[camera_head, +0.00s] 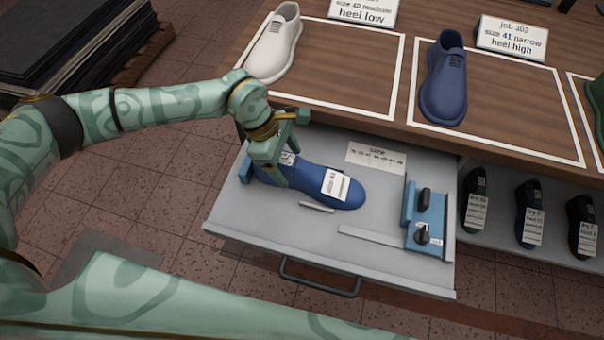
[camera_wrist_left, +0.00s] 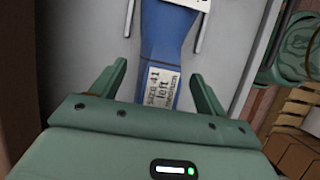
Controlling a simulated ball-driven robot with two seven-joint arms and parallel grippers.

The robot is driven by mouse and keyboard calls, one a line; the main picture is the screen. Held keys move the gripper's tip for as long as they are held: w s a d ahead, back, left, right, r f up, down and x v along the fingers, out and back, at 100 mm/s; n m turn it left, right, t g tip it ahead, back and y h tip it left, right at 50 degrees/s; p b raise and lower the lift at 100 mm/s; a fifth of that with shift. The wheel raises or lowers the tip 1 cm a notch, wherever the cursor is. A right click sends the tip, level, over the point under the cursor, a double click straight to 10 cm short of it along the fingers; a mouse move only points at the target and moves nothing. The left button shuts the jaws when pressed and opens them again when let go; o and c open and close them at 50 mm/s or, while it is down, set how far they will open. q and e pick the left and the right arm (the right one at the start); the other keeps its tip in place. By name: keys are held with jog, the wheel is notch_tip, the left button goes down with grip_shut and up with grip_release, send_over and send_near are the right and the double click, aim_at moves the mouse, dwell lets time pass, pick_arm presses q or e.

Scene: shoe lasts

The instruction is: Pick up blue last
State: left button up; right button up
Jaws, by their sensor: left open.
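The blue last (camera_head: 318,186) lies in the open grey drawer, its rounded toe pointing right and a white label on it. Its left end is partly hidden by my left gripper (camera_head: 277,168), which is over it. In the left wrist view the blue last (camera_wrist_left: 168,40) runs up from between the spread fingers of my left gripper (camera_wrist_left: 160,95), with a label reading size 41 left. The gripper is open, with a finger on each side of the last and gaps visible to both. My right gripper is not in view.
The drawer (camera_head: 385,265) also holds a blue holder (camera_head: 425,215) with black knobs at right. Above is a wooden table with a white shoe (camera_head: 275,45), a blue shoe (camera_head: 445,80) and job cards (camera_head: 512,37). Several dark lasts (camera_head: 530,210) stand on a shelf at right.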

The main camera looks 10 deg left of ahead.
pick_arm(q)
jog(key=shift+x, duration=0.85)
jog(key=shift+r, duration=0.1)
jog(key=c, duration=1.5)
jog(key=shift+w+r, duration=0.1)
jog(key=shift+r, duration=0.05)
